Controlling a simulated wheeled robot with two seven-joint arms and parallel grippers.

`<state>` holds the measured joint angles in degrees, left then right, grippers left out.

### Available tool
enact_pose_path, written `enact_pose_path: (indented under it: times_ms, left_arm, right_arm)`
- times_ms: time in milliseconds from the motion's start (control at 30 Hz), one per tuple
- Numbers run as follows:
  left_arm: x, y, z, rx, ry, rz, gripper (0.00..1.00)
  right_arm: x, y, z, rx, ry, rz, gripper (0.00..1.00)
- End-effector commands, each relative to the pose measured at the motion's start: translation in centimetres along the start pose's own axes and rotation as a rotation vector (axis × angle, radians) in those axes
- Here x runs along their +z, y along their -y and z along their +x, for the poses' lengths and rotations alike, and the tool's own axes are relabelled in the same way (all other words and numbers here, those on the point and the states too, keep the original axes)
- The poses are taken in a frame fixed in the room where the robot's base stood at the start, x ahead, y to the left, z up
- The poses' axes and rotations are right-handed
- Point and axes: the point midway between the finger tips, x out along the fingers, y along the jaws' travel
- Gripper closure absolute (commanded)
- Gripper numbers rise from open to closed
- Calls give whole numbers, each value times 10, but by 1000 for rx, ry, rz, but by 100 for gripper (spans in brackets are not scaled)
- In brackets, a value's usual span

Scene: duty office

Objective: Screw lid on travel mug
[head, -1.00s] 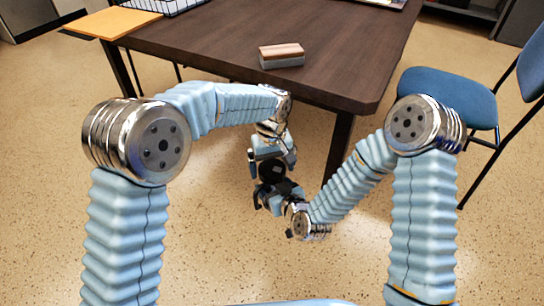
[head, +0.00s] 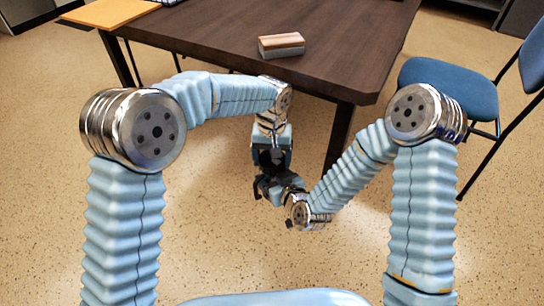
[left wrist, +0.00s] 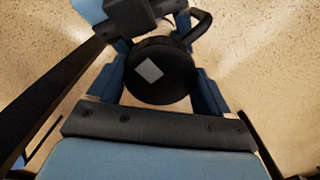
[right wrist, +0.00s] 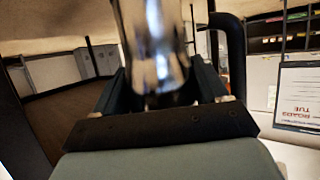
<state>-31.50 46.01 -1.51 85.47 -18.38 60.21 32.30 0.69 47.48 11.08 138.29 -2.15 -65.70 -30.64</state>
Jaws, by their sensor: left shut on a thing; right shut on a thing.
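My left gripper (head: 270,160) points down in the middle of the head view, in front of the table. In the left wrist view its fingers are shut on a round black lid (left wrist: 170,78) with a pale square mark. My right gripper (head: 272,187) is just below it, coming in from the right. In the right wrist view it is shut on the shiny metal travel mug (right wrist: 152,40). The mug's black handle (right wrist: 236,50) sticks out to the right there. The lid lies over the mug, but the seam between them is hidden, so I cannot tell how it sits.
A dark brown table (head: 340,60) stands ahead, with a striped block (head: 281,46) near its front edge and an orange folder (head: 110,13) at the far left. A blue chair (head: 450,88) is at the right. The speckled floor around both grippers is clear.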

Motion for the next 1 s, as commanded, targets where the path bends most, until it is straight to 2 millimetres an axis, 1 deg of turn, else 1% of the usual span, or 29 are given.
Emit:
enact_pose_path:
  times_ms: [33,100,167,433,467,500,567,600,833,933,1000]
  left_arm:
    - [0,0,0,1,1,79,58]
    - [0,0,0,1,1,178,58]
    - [0,0,0,1,0,227,58]
    - [0,0,0,0,0,243,58]
    - [0,0,0,0,0,243,18]
    - [0,0,0,0,0,243,12]
    - [0,0,0,0,0,242,3]
    - [0,0,0,0,0,242,0]
    - [0,0,-2,1,-1,241,0]
    - [-1,0,-12,1,-3,241,0]
    - [0,0,-22,1,-3,241,0]
  right_arm:
    - [-1,0,0,0,-1,0,100]
    - [-1,0,0,0,-1,0,100]
    - [-1,0,0,0,-1,0,100]
    - [0,0,0,0,-1,0,100]
    - [0,0,0,0,-1,0,100]
    - [0,0,0,0,-1,0,100]
    - [0,0,0,0,-1,0,100]
    - [-1,0,0,0,-1,0,100]
    - [-1,0,0,0,-2,0,100]
    - [-1,0,0,0,-2,0,100]
    - [-1,0,0,0,-2,0,100]
